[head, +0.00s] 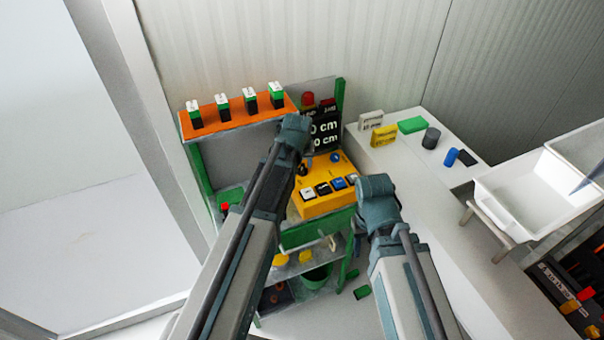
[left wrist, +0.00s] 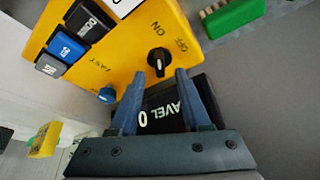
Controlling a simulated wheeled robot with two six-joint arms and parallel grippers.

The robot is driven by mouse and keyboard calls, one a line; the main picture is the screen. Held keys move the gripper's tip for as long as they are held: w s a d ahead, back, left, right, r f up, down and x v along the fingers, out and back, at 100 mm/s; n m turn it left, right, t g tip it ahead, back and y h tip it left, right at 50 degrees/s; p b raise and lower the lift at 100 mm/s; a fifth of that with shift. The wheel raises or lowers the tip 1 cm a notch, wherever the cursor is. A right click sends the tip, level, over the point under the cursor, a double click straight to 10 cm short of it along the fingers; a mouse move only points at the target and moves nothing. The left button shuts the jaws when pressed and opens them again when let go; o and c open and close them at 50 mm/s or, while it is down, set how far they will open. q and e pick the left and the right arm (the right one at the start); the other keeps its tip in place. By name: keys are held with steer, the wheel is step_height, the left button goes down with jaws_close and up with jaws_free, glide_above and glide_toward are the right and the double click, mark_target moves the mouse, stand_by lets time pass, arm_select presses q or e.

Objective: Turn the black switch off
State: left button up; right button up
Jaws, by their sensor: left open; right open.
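The black switch (left wrist: 159,61) is a round rotary knob with a white mark on the yellow control box (left wrist: 190,22). ON and OFF labels are printed beside it. In the head view the switch (head: 302,169) is a small dark knob at the box's left, partly covered by my left arm. My left gripper (left wrist: 157,74) is open, with its fingertips apart just short of the switch and nothing between them. In the head view my right gripper (head: 377,186) is to the right of the yellow box (head: 326,204), its fingers mostly hidden.
A blue knob (left wrist: 107,94) and several push buttons (left wrist: 67,47) share the box. A black display (head: 325,130) stands behind it. An orange shelf (head: 238,116) with several green-and-white switches is at the left. A white table (head: 400,170) with small blocks lies right.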

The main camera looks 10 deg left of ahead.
mark_target(302, 169)
arm_select(q)
steer(key=b+x, duration=0.1)
steer(key=x, duration=0.2)
steer(key=shift+b, duration=0.3)
steer(key=shift+r, duration=0.1)
arm_select(e)
step_height(302, 169, down, 3)
steer(key=shift+r, duration=0.2)
arm_select(q)
jaws_close()
